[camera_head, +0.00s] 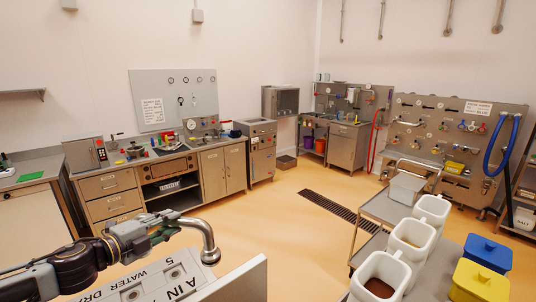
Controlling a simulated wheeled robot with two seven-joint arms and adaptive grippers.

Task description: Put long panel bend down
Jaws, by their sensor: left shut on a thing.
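The long panel bend (208,238) is a silver curved pipe in the lower left of the head view. It runs right from my left gripper (160,230) and turns down at its right end. My left gripper is shut on it. The bend's down-turned end is over the upper edge of a pale labelled panel (190,288); I cannot tell whether it touches the panel. The bend's other end is hidden by the gripper. My right gripper is not in view.
A grey cart (382,207) at right carries white square containers (413,239), one with brown powder, plus blue (487,254) and yellow (479,283) lidded boxes. A cluttered steel workbench (110,185) stands at back left. The orange floor between is open, with a drain grate (340,211).

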